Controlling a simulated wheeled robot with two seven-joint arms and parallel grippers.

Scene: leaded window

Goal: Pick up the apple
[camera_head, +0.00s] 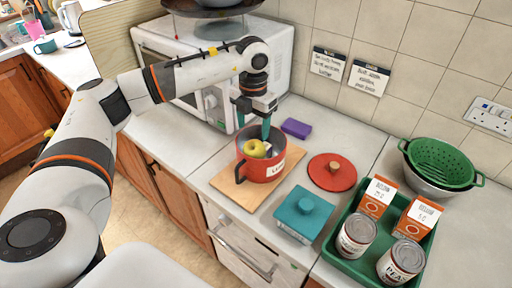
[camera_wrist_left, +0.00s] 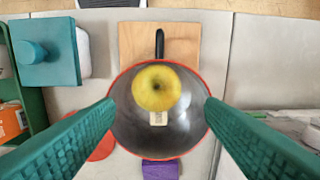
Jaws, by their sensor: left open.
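The apple (camera_head: 255,148) is yellow-green and lies inside a red pot (camera_head: 263,172) that stands on a wooden board (camera_head: 228,186). In the left wrist view the apple (camera_wrist_left: 160,88) sits in the grey pot interior (camera_wrist_left: 188,115), toward the handle side. A small pale block (camera_wrist_left: 158,118) lies beside it in the pot. My left gripper (camera_head: 266,133) points down at the pot from above. In the left wrist view its teal fingers (camera_wrist_left: 160,108) are spread wide on both sides of the pot, with nothing between them held. My right gripper is not in view.
A red lid (camera_head: 332,172), a purple sponge-like block (camera_head: 296,128) and a teal lidded box (camera_head: 303,215) lie near the pot. A green tray (camera_head: 343,262) holds cans and cartons. A green colander (camera_head: 440,162) stands at right. A white microwave (camera_head: 185,60) stands behind my left arm.

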